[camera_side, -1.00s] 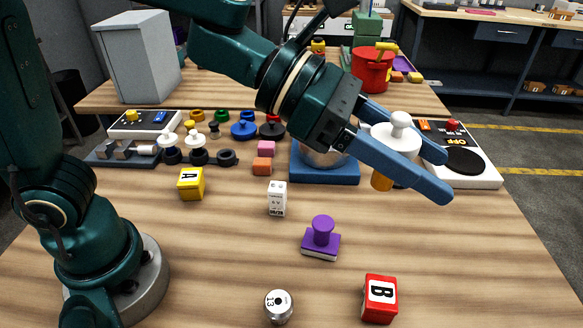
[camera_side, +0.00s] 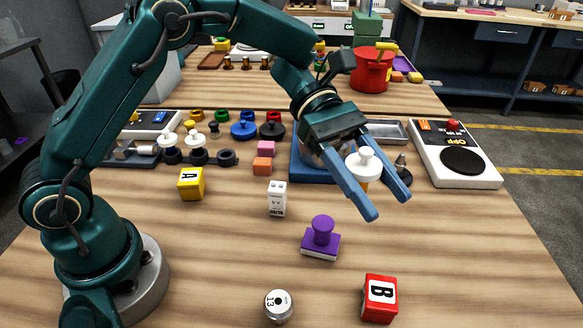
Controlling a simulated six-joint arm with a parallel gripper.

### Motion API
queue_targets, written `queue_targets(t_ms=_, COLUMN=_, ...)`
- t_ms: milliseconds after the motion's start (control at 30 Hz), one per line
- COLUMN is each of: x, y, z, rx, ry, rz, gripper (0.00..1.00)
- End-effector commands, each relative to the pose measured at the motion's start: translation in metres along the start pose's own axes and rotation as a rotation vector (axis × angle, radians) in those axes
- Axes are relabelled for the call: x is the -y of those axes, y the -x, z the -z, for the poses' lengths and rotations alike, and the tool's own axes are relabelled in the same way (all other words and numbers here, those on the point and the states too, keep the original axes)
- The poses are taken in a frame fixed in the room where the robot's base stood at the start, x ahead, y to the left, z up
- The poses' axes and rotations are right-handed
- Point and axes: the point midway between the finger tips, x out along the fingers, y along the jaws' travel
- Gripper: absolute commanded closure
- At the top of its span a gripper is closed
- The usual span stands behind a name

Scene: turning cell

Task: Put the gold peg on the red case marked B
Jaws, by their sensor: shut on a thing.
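My gripper (camera_side: 388,206) is shut on the gold peg (camera_side: 363,186), which has a white knobbed top (camera_side: 363,163). The white top shows between the two blue fingers, and only a little gold shows below it; the rest is hidden by the near finger. My gripper is over the right middle of the table, in front of the blue base. The red case (camera_side: 380,299) marked B sits at the front right of the table, apart from and nearer the camera than my gripper. Its white top label with the B faces up.
A purple stamp (camera_side: 321,240), a white block (camera_side: 277,199) and a yellow A cube (camera_side: 191,184) stand on the table. A silver weight marked 13 (camera_side: 279,306) is left of the red case. A white scale-like device (camera_side: 455,155) is at right. Bare wood surrounds the red case.

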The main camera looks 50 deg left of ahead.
Motion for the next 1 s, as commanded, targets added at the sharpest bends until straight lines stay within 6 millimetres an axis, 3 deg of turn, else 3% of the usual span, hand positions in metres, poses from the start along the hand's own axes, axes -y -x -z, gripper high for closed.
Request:
queue_targets(t_ms=200, x=0.009, y=-0.058, z=0.009, rx=-0.001, ry=0.003, rz=0.008, gripper=1.00)
queue_targets(t_ms=400, x=0.013, y=-0.096, z=0.014, rx=0.001, ry=0.002, rz=0.005, gripper=1.00)
queue_targets(t_ms=567, x=0.014, y=-0.106, z=0.017, rx=0.000, ry=0.002, rz=0.001, gripper=1.00)
queue_targets(t_ms=800, x=0.013, y=-0.118, z=0.047, rx=-0.001, ry=0.005, rz=-0.001, gripper=1.00)
queue_targets(t_ms=1000, x=0.013, y=-0.121, z=0.053, rx=0.000, ry=0.000, rz=-0.002, gripper=1.00)
